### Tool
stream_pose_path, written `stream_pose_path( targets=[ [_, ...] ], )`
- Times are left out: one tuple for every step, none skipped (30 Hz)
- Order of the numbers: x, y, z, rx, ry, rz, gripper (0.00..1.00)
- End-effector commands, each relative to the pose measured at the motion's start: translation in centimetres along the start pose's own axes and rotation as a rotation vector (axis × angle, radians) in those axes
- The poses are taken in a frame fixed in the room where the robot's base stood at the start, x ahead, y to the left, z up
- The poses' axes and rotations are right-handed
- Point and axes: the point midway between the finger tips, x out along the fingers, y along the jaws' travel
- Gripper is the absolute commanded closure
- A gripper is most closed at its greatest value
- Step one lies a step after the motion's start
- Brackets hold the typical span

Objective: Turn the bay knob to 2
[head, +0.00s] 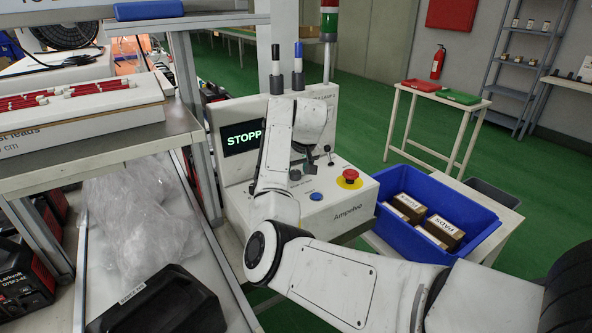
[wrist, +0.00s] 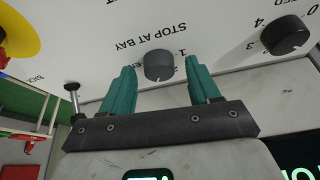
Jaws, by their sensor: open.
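The bay knob (wrist: 158,64) is a dark round knob on a pale panel, beside the upside-down words STOP AT BAY in the wrist view. Numbers stand at its right edge; a 1 is legible, but I cannot tell exactly where its pointer sits. My gripper (wrist: 161,70) is open, with its two teal fingers on either side of the knob in the picture. I cannot tell whether either finger touches it. In the head view the knobs sit on the white machine (head: 345,208), where my arm hides much of the panel and the gripper.
A second dark knob (wrist: 285,36), with 3 and 4 by it, is at the right. A metal toggle (wrist: 74,98) stands at the left. The panel has a red emergency button (head: 349,178) and a blue button (head: 316,196). A blue crate (head: 459,200) stands right of the machine.

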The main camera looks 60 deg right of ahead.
Motion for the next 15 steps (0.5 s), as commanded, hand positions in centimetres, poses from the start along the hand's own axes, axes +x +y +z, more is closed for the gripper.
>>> stream_pose_path(
  targets=[
    [0.21, 0.0, 0.01, 0.0, 0.0, 0.0, 0.39],
    [0.28, 0.0, 0.01, 0.0, 0.0, 0.0, 0.39],
    [0.32, 0.0, 0.0, 0.0, 0.0, 0.0, 0.39],
    [0.34, 0.0, 0.0, 0.0, 0.0, 0.0, 0.39],
    [0.35, 0.01, 0.0, 0.0, 0.0, 0.0, 0.39],
    [0.34, 0.01, 0.0, 0.0, 0.0, 0.0, 0.39],
    [0.34, 0.0, 0.0, 0.0, 0.0, 0.0, 0.39],
    [0.33, 0.0, 0.0, 0.0, 0.0, 0.0, 0.39],
    [0.33, 0.0, 0.0, 0.0, 0.0, 0.0, 0.39],
    [0.32, 0.0, 0.0, 0.0, 0.0, 0.0, 0.4],
    [0.32, 0.0, 0.0, 0.0, 0.0, 0.0, 0.43],
    [0.31, 0.0, -0.01, 0.0, 0.0, 0.0, 0.46],
    [0.31, 0.0, -0.01, 0.0, 0.0, 0.0, 0.49],
    [0.31, 0.0, -0.01, 0.0, 0.0, 0.0, 0.52],
    [0.3, 0.0, -0.01, 0.0, 0.001, 0.0, 0.56]
  ],
)
